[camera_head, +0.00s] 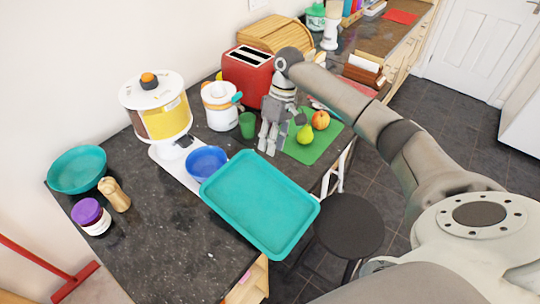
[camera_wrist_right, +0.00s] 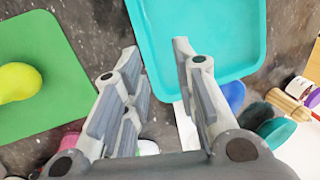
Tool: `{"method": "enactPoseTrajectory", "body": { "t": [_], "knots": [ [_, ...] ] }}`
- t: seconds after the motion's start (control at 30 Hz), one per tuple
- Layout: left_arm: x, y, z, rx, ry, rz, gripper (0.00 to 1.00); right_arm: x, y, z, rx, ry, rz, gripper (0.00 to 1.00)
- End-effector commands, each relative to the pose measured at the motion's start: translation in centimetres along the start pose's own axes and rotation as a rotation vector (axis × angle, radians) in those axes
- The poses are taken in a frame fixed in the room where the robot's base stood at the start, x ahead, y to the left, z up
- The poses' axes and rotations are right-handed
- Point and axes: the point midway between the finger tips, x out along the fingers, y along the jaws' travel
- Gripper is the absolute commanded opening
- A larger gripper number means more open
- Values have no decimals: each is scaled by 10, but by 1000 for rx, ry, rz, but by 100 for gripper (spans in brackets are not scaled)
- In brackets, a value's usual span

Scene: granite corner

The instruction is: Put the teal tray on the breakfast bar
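The teal tray (camera_head: 262,203) lies flat and empty at the front edge of the dark speckled counter (camera_head: 165,240); its front right corner reaches past the edge, over the stool side. The tray also fills the top middle of the right wrist view (camera_wrist_right: 200,35). My right gripper (camera_head: 270,138) points down between the tray's far side and the green board. Its two fingers (camera_wrist_right: 157,55) are apart with nothing between them, and the tray lies beyond the fingertips. I cannot tell whether a finger touches the rim. My left gripper is not in view. Which surface is the breakfast bar is unclear.
A green board (camera_head: 300,152) with a pear (camera_head: 305,134) and an apple (camera_head: 320,119) lies beside my right gripper. A blue bowl (camera_head: 206,163), a green cup (camera_head: 247,125) and a red toaster (camera_head: 252,75) stand close. A black stool (camera_head: 349,225) stands below the counter edge.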

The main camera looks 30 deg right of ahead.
Motion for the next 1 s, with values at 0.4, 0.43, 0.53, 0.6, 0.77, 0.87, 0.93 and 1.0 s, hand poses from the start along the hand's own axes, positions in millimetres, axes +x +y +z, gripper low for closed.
{"method": "enactPoseTrajectory", "body": {
  "t": [0.4, 0.43, 0.53, 0.6, 0.77, 0.87, 0.93, 1.0],
  "knots": [
    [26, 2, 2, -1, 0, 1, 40, -74, 1, -1, 0, 2, 0, 27],
    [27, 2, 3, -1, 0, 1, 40, -76, 1, 0, 0, 1, 0, 27],
    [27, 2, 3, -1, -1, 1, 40, -81, 0, 0, 1, -1, 0, 27],
    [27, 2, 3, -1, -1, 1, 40, -82, 0, 0, 1, -1, -1, 27],
    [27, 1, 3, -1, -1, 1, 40, -82, 0, 0, 0, -1, -1, 27],
    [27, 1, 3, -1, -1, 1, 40, -82, 0, 0, 0, -1, -1, 27],
    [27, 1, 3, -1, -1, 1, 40, -82, 0, 0, 0, -1, -1, 27],
    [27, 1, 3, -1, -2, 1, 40, -82, 0, 0, 0, -1, -1, 27]
  ]
}}
